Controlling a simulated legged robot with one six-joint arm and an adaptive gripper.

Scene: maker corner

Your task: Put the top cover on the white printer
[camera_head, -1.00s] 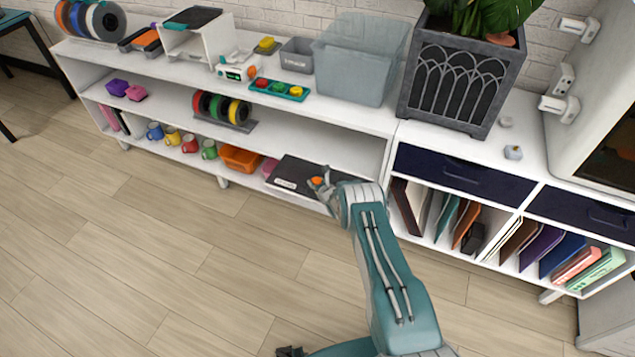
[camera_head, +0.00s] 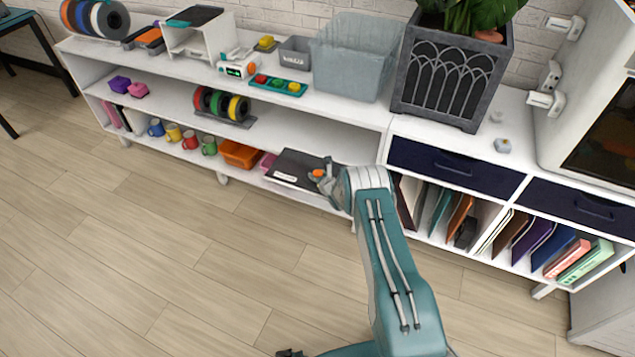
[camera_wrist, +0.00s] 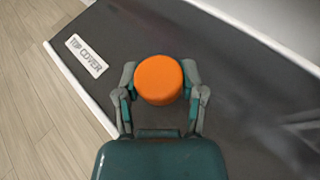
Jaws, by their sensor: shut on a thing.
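The top cover (camera_head: 291,164) is a flat dark panel with a pale edge, lying on the lower shelf at its right end. In the wrist view the dark panel (camera_wrist: 235,75) carries a white label reading "TOP COVER" and a round orange knob (camera_wrist: 158,80). My gripper (camera_wrist: 158,84) is shut on the knob, with one finger on each side. In the head view my gripper (camera_head: 321,175) is at the cover's right part. A large white boxy unit (camera_head: 600,50) with a dark window stands at the upper right and looks like the printer; its top is out of view.
The cover lies below the middle shelf board (camera_head: 330,140). An orange bin (camera_head: 240,154) and mugs stand left of it. A planter (camera_head: 450,75) and a grey-blue bin (camera_head: 355,60) stand above. The floor (camera_head: 150,260) in front is clear.

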